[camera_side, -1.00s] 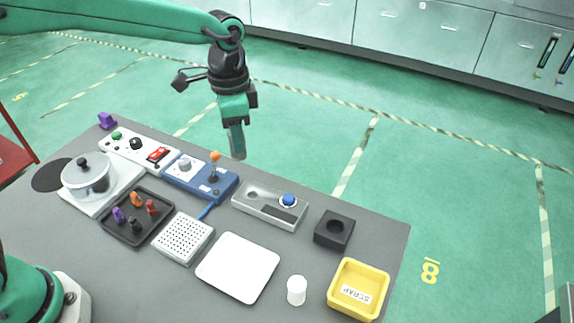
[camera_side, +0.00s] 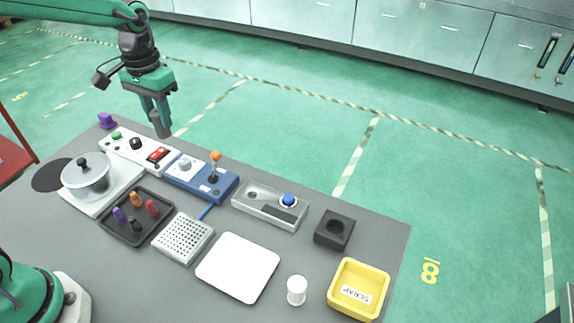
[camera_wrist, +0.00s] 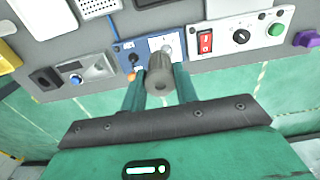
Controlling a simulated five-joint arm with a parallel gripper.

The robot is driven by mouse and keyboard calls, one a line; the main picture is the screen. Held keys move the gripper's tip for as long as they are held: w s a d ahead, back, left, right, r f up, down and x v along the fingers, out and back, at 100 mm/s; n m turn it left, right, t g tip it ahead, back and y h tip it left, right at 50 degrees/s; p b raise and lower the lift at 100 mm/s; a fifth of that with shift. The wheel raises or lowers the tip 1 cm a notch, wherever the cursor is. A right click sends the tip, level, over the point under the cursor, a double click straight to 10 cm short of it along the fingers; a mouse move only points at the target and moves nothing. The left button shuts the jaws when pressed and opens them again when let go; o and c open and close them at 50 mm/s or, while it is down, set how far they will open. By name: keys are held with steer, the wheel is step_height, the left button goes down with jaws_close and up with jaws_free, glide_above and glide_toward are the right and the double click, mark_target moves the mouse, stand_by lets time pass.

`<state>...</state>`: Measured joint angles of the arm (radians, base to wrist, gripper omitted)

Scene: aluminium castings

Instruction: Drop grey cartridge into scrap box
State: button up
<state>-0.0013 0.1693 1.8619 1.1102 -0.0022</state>
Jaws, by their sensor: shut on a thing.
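My gripper (camera_side: 157,110) is shut on the grey cartridge (camera_side: 160,125), a short dark grey cylinder hanging down from the fingertips. It is held in the air at the far left, above or just behind the far edge of the table. In the wrist view the cartridge (camera_wrist: 160,78) sits between the two green fingers of my gripper (camera_wrist: 159,88), in front of the blue switch box. The scrap box (camera_side: 340,301) is an open yellow tray with a SCRAP label at the near right of the table, well away from my gripper. Its inside looks empty.
Near my gripper stand a white button panel (camera_side: 127,150), a blue joystick box (camera_side: 220,188) and a pot (camera_side: 85,176). A silver unit with a blue ball (camera_side: 289,200), a black block (camera_side: 334,230) and a white cylinder (camera_side: 297,291) stand towards the scrap box.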

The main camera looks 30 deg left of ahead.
steer(key=shift+d, duration=0.1)
stand_by(0.4)
steer(key=w+d+f, duration=0.1)
steer(key=w+d, duration=0.1)
steer(key=d, duration=1)
steer(key=w+d+f, duration=0.2)
steer(key=w+d, duration=0.1)
steer(key=d, duration=1)
steer(key=s+d+f, duration=0.1)
steer(key=s+d, duration=0.3)
steer(key=d, duration=0.4)
steer(key=s+d+f, duration=0.2)
steer(key=s+d, duration=0.2)
steer(key=d, duration=0.5)
steer(key=s+d+f, duration=0.2)
steer(key=s+d, duration=0.2)
steer(key=d, duration=0.4)
steer(key=shift+d+f, duration=0.15)
steer(key=shift+f, duration=0.1)
steer(key=shift+f, duration=0.2)
steer(key=shift+f, duration=2.8)
